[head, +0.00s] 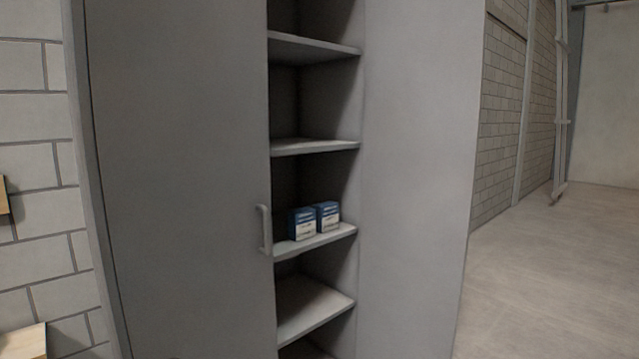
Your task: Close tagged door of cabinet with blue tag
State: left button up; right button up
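A tall grey cabinet fills the middle of the head view. Its left door (185,170) looks shut and has a vertical handle (264,229) near its right edge. To the right of that door the cabinet is open and its shelves (315,148) show. A wide plain grey panel (420,160) stands right of the shelves. It looks like the right door swung open, but I cannot be sure it is not a side wall. No handle shows on it. I see no blue tag on any surface. Neither of my grippers is in view.
Two small blue-and-white boxes (302,224) sit on a middle shelf. A block wall (35,120) with wooden pieces (24,341) is at the left. Open concrete floor (555,275) lies to the right, with a metal frame (560,100) by the far wall.

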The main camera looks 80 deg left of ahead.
aim_at(425, 67)
jog(key=u, duration=0.95)
jog(key=i, duration=4.2)
jog(key=z, duration=4.45)
